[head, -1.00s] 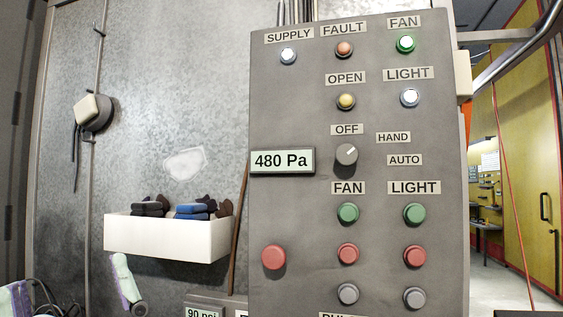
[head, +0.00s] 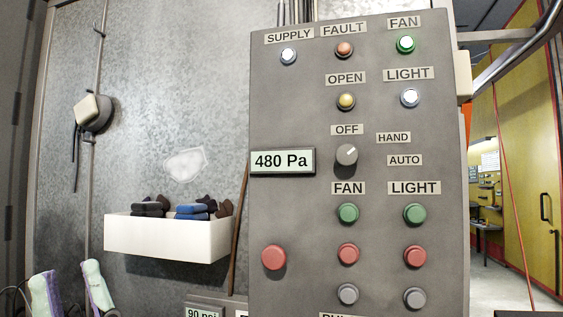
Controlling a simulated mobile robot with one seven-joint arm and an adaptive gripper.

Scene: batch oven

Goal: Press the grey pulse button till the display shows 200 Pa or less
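The grey control panel (head: 300,110) fills the middle of the head view. Its display (head: 282,161) reads 480 Pa. Two grey buttons, a left one (head: 347,294) and a right one (head: 414,298), sit in the lowest visible row, under the red buttons. Below the left one a label is cut off by the picture edge, so I cannot tell which button is the pulse button. My gripper (head: 67,269) is at the lower left, well left of the panel. Its two green and purple fingers point up with a gap between them, empty. Its lower part is out of view.
A white bin (head: 165,238) with dark and blue items hangs on the metal wall between gripper and panel. A smaller 90 psi display (head: 204,313) is at the bottom edge. Green buttons, a large red button (head: 273,257) and a selector knob (head: 346,155) are on the panel.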

